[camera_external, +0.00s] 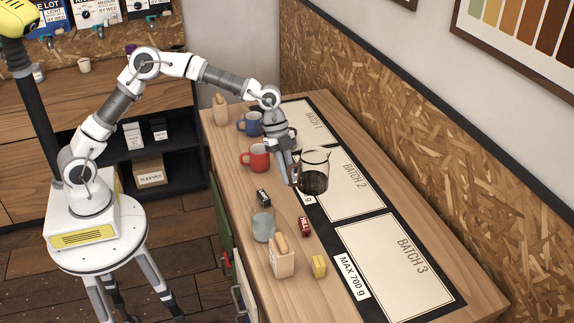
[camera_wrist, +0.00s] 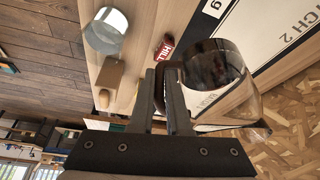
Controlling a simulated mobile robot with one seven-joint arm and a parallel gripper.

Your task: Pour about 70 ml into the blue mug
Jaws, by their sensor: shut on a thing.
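My gripper (camera_external: 291,176) is shut on the handle of a glass jug (camera_external: 316,168) with dark liquid in its lower part. The jug is held above the counter near the Batch 2 panel and looks close to upright. In the wrist view, my gripper (camera_wrist: 168,95) grips the jug's dark handle, and the jug's clear glass (camera_wrist: 222,80) is to the right. The blue mug (camera_external: 250,123) stands on the counter beyond my gripper, towards the back left. A red mug (camera_external: 256,157) stands nearer, left of my gripper. The insides of both mugs are hard to see.
Batch panels (camera_external: 396,268) lie along the right. A dark object is partly hidden behind my gripper.

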